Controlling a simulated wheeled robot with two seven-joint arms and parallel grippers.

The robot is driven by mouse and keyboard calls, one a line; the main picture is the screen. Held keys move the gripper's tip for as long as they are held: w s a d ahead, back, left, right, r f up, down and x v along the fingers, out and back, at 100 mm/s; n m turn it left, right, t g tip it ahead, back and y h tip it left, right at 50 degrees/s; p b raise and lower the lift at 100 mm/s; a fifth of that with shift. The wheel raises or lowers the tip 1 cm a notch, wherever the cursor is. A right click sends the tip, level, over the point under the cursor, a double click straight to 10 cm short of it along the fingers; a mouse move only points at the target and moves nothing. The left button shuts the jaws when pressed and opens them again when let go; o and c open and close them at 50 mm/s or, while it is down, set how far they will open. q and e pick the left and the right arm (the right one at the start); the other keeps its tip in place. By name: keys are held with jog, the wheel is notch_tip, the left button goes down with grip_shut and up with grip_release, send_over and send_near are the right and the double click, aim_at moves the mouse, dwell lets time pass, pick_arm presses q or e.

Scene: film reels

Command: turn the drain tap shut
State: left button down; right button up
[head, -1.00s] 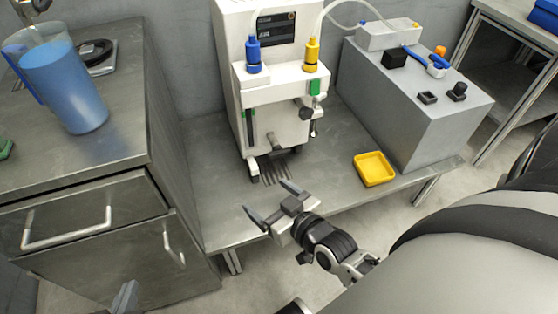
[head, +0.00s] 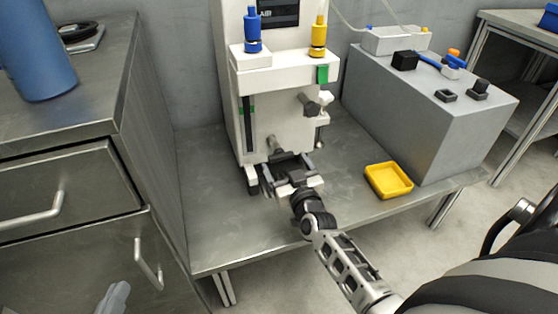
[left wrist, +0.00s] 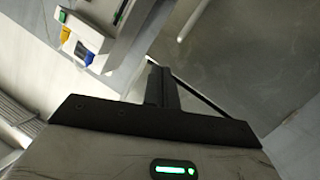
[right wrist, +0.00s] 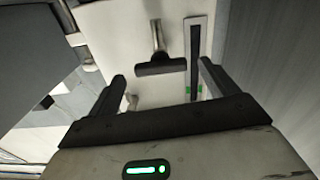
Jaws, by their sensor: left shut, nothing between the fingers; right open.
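The drain tap (head: 277,146) is on the lower front of the white machine (head: 287,95); I take it to be the dark crossbar handle on a pale stem. In the right wrist view the tap (right wrist: 160,66) lies ahead, its bar roughly level in the picture, between and apart from the fingers. My right gripper (head: 289,161) is open and empty in front of the machine's base; its spread fingers also show in the right wrist view (right wrist: 162,75). My left gripper (head: 115,297) is low at the left, by the cabinet, with its fingers shut and empty (left wrist: 160,84).
A yellow tray (head: 402,191) sits right of my right gripper on the metal bench (head: 215,225). A grey box (head: 433,120) with small parts stands behind it. A drawer cabinet (head: 60,190) with a blue jug (head: 40,50) is at the left.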

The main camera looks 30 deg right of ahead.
aim_at(282, 159)
jog(key=b+x, duration=0.2)
jog(key=x, duration=0.2)
jog(key=shift+w+f, duration=0.2)
jog(key=shift+w+d+r, duration=0.15)
jog(key=shift+w+d, duration=0.05)
jog(key=shift+w, duration=0.4)
pick_arm(q)
jog(key=shift+d+r+n+t+h, duration=0.4)
jog(key=shift+r+n+h, duration=0.15)
jog(key=shift+n+h, duration=0.05)
pick_arm(e)
jog(key=c, duration=1)
jog(key=shift+o, duration=0.2)
jog(key=shift+r, duration=0.1)
jog(key=shift+m, duration=0.4)
pick_arm(q)
jog(key=shift+f, duration=0.2)
pick_arm(e)
jog(key=o, duration=1)
jog(key=shift+c, duration=0.2)
